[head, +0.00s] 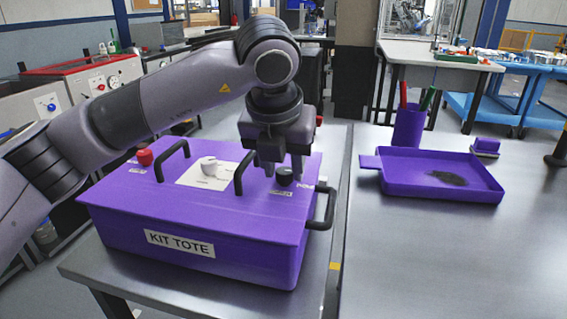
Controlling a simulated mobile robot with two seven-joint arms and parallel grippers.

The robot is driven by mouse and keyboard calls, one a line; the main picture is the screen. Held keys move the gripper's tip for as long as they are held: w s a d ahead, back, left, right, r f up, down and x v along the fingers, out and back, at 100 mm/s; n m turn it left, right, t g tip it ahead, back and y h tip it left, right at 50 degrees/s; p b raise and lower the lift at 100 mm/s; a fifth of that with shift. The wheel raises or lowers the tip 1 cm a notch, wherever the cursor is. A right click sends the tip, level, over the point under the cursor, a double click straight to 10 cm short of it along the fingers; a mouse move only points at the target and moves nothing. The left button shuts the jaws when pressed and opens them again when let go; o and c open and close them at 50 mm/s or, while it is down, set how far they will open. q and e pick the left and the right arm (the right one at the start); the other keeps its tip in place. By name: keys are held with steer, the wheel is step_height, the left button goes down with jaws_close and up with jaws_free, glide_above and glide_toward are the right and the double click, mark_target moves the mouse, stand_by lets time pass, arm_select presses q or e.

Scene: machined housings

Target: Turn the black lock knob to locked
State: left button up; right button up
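The purple kit tote (190,215) sits on the metal table with its lid closed and a "KIT TOTE" label on the front. The black lock knob (284,177) is on the right part of the lid, with small labels beside it that are too small to read. My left gripper (283,172) points down over this knob. Its two fingers are apart, one on each side of the knob in this view, with a visible gap; I cannot tell whether they touch it. The knob's turn position is unclear. My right gripper is not in view.
The lid also carries a red knob (144,157), a white knob (208,165) on a white plate, and black handles (239,176). On the right stand a purple tray (425,188), a purple cup with pens (408,127) and a small purple item (485,147). The right table's front is clear.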

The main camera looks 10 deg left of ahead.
mark_target(279, 196)
arm_select(q)
steer(key=shift+o, duration=1)
steer(key=v, duration=0.7)
steer(key=shift+s+r, duration=0.1)
steer(key=shift+r, duration=0.05)
